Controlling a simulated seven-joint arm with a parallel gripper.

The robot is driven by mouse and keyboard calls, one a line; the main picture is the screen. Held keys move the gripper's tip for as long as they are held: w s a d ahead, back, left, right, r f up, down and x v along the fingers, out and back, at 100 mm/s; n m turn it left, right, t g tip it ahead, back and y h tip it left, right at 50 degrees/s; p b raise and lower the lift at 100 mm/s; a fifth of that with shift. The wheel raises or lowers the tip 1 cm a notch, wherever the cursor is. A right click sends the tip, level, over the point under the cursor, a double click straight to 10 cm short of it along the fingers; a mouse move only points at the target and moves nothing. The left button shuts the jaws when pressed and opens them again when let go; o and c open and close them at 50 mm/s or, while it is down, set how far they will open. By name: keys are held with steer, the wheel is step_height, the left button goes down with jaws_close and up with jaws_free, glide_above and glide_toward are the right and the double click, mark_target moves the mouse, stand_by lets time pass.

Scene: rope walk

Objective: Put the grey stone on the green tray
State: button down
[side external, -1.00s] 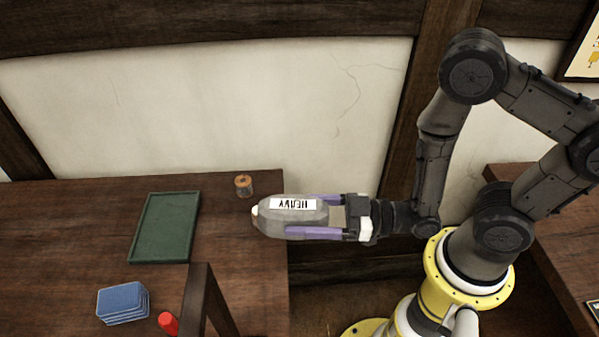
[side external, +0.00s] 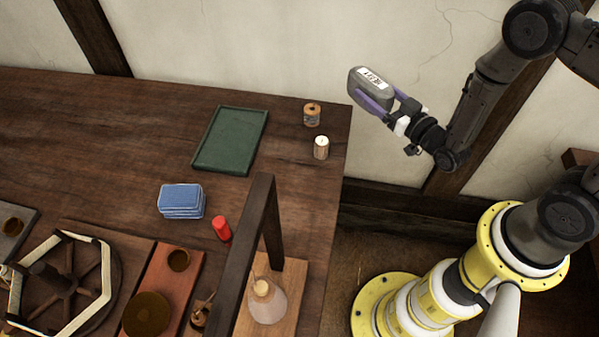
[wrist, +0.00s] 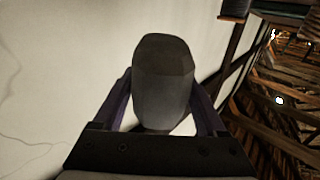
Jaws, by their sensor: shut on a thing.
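The grey stone (side external: 357,86) is a rounded block with a white label on its upper face. My gripper (side external: 372,98) is shut on it, with a purple finger along each side. In the side external view the stone is held up in the air, right of the table's right edge and clear of the table. The wrist view shows the stone (wrist: 163,75) between the two fingers of my gripper (wrist: 163,105). The green tray (side external: 229,141) lies flat and empty on the table, to the left of my gripper.
Blue stacked cards (side external: 181,200), a red cylinder (side external: 221,229) and a dark upright frame (side external: 245,255) are nearer the front. A glass flask (side external: 267,300) stands beside the frame.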

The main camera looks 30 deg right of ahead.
steer(key=s+a+r+n+g+y, duration=0.3)
steer(key=s+a+y, duration=0.3)
steer(key=s+a, duration=0.3)
steer(key=s+a+r+n+g+y, duration=0.2)
steer(key=s+a+n+y, duration=0.4)
steer(key=s+a, duration=0.3)
steer(key=shift+a+r+g+y, duration=0.4)
steer(key=shift+a+r+y, duration=0.1)
steer(key=shift+a+r, duration=0.1)
steer(key=shift+w+a+f, duration=1.4)
steer(key=shift+w+f, duration=0.1)
steer(key=shift+w, duration=0.2)
steer(key=shift+w+a+f, duration=1.45)
steer(key=shift+w+f, duration=0.1)
steer(key=shift+w, duration=0.15)
steer(key=shift+w+a+f, duration=1.4)
steer(key=shift+w+f, duration=0.1)
steer(key=shift+w, duration=0.2)
steer(key=f, duration=0.2)
steer(key=shift+w+a+f, duration=0.2)
steer(key=shift+w+f, duration=0.1)
steer(key=shift+f, duration=0.4)
